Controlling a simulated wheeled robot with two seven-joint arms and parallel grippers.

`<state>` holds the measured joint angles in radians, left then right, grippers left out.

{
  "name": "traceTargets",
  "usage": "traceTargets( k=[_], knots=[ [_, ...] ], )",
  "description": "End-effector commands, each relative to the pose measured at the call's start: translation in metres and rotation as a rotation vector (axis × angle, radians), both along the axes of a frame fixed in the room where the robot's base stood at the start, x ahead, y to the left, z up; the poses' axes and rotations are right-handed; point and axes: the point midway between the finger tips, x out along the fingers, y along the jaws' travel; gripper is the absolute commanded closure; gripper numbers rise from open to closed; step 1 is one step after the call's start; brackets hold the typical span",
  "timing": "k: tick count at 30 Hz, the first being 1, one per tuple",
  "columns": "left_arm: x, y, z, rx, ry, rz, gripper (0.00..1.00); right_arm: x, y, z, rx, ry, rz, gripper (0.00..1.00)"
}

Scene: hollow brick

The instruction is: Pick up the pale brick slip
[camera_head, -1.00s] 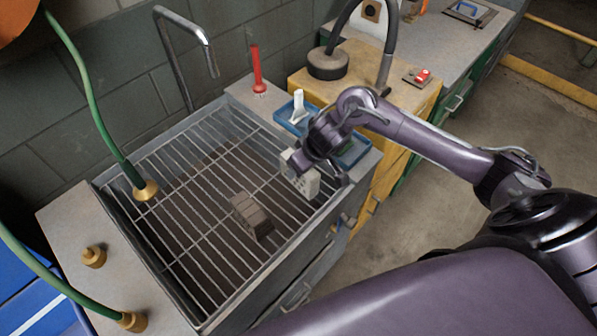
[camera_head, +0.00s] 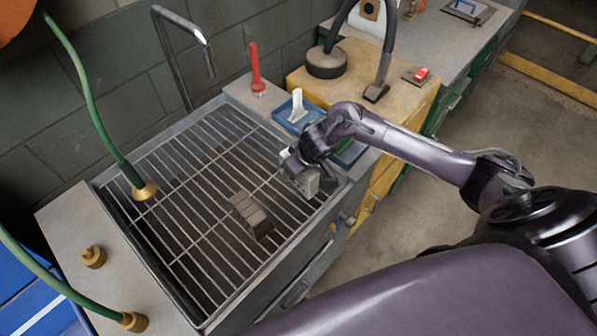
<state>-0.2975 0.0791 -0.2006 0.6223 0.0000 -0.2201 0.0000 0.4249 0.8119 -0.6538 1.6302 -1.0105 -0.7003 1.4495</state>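A pale block (camera_head: 308,184), with holes showing in its face one second ago, is at the right end of the sink's wire rack (camera_head: 186,215). I take it to be the pale brick slip. My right gripper (camera_head: 300,169) is directly at this block and covers much of it. The fingertips are hidden, so I cannot tell whether they are closed on it. My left gripper is not in view.
A metal tap (camera_head: 185,35) and a green hose with a brass nozzle (camera_head: 146,190) stand over the rack's far and left sides. A red-handled tool (camera_head: 256,70) and blue trays (camera_head: 296,114) are behind my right gripper.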

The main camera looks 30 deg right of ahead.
Motion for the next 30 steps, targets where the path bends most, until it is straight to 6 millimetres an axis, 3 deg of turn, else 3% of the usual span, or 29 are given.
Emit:
traceTargets(
  k=[11, 24, 30],
  knots=[
    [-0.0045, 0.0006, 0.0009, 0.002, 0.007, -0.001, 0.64, 0.0001, 0.0, -0.0018, 0.0, 0.0, 0.001, 0.43],
    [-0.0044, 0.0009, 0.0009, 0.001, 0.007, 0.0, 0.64, 0.0001, -0.0002, -0.0017, -0.001, 0.0, 0.0, 0.98],
    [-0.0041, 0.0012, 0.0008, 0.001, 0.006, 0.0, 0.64, 0.0006, -0.0002, -0.001, 0.0, -0.002, 0.0, 0.98]
  ],
)
